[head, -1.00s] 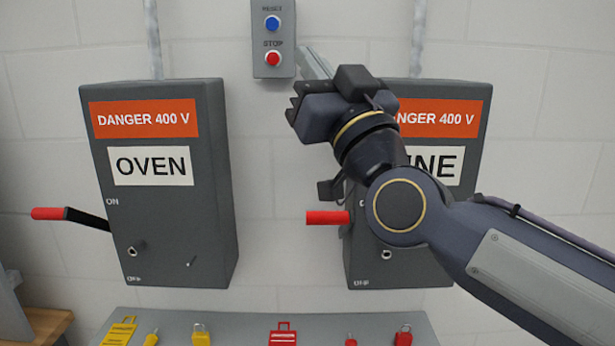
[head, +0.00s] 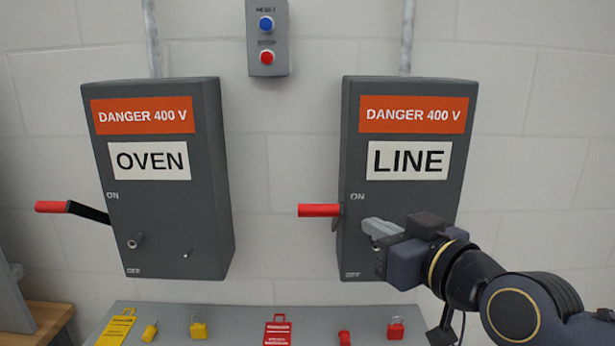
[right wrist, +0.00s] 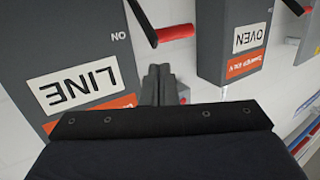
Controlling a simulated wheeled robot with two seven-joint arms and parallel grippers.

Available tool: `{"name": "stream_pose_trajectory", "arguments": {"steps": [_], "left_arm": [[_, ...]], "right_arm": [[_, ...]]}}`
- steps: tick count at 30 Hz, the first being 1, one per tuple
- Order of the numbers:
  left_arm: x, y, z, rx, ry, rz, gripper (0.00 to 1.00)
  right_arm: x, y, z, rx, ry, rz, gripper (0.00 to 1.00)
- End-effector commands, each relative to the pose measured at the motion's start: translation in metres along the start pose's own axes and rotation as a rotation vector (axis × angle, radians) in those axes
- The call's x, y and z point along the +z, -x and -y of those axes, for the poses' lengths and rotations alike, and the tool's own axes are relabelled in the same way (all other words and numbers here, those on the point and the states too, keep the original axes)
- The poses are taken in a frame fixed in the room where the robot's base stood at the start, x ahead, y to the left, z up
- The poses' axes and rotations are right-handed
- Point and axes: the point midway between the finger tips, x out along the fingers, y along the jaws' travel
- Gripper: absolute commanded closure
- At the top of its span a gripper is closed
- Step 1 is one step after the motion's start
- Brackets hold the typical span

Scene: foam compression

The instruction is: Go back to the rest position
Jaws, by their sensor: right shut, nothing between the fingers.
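My right gripper (head: 378,230) is shut and empty. In the head view it is in front of the lower part of the LINE box (head: 415,210), right of that box's red handle (head: 320,210). In the right wrist view its closed fingers (right wrist: 158,85) point away from the camera, between the LINE box (right wrist: 60,45) and the OVEN box (right wrist: 232,40). My left gripper is not in view.
The OVEN box (head: 158,225) hangs at left, its red handle (head: 55,207) sticking out leftward. A RESET and STOP button box (head: 268,38) is above. A grey shelf (head: 235,322) below holds red and yellow padlocks and tags. Wall between the boxes is clear.

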Motion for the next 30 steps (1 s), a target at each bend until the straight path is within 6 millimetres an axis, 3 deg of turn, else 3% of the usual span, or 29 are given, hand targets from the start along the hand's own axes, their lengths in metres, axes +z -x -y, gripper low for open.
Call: {"name": "stream_pose_trajectory", "arguments": {"steps": [3, 6, 9, 13, 15, 19, 30], "left_arm": [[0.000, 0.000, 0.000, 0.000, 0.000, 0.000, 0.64], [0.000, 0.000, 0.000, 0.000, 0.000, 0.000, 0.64], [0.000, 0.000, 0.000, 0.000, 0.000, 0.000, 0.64], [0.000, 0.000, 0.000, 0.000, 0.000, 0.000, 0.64], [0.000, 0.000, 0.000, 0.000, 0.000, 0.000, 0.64], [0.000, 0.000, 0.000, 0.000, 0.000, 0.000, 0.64], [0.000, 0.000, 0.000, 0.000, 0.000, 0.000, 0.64]], "right_arm": [[0.078, 0.038, -0.027, 0.070, -0.101, 0.220, 1.00], [0.144, 0.077, -0.038, 0.125, -0.217, 0.403, 1.00], [0.202, 0.117, -0.039, 0.174, -0.341, 0.565, 1.00], [0.258, 0.159, -0.029, 0.217, -0.483, 0.727, 1.00], [0.278, 0.175, -0.022, 0.231, -0.537, 0.785, 1.00], [0.295, 0.190, -0.014, 0.243, -0.591, 0.842, 1.00], [0.298, 0.191, -0.013, 0.242, -0.597, 0.851, 1.00]]}}
